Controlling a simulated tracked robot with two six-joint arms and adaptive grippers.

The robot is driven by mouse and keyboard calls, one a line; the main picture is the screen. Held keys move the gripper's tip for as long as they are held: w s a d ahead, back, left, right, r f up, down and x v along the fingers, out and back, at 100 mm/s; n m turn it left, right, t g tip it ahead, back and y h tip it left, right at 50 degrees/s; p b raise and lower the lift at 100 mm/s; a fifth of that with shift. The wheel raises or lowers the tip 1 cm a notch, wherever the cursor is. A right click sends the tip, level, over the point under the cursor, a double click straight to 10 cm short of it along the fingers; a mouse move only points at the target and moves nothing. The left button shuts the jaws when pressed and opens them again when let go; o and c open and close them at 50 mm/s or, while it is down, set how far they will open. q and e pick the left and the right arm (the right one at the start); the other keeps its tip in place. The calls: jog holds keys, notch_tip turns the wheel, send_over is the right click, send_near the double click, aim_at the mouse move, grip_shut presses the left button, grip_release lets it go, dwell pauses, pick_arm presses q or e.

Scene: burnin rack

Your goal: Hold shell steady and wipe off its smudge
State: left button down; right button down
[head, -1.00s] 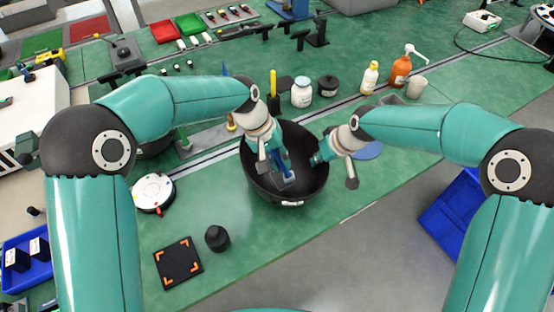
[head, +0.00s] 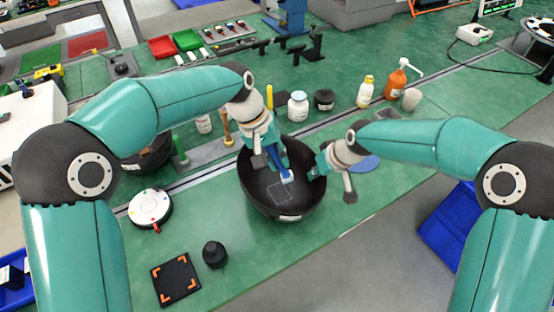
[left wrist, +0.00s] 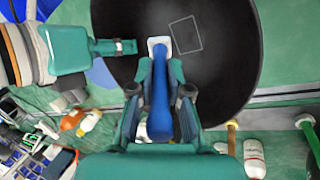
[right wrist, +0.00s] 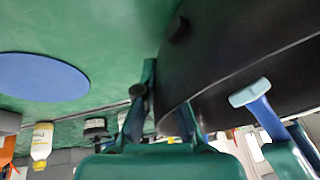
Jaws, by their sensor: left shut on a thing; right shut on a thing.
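The shell (head: 257,202) is a black bowl on the green bench, open side up. A thin pale rectangle outline marks its inner wall; I cannot make out a smudge inside it. My left gripper (head: 273,158) is shut on a blue-handled wiper (left wrist: 161,105) with a white head. The head is over the shell's inside, just beside the outline in the left wrist view; I cannot tell whether it touches. My right gripper (head: 318,168) is shut on the shell's right rim, which also shows in the right wrist view (right wrist: 230,75).
A white round device (head: 150,207), a black knob (head: 214,254) and a black tile with orange corners (head: 175,279) lie left and in front. Bottles, including an orange pump bottle (head: 396,84), stand behind. A blue disc (head: 366,163) lies right of the shell.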

jog(key=c, duration=1.2)
grip_release()
jog(key=shift+r, duration=0.15)
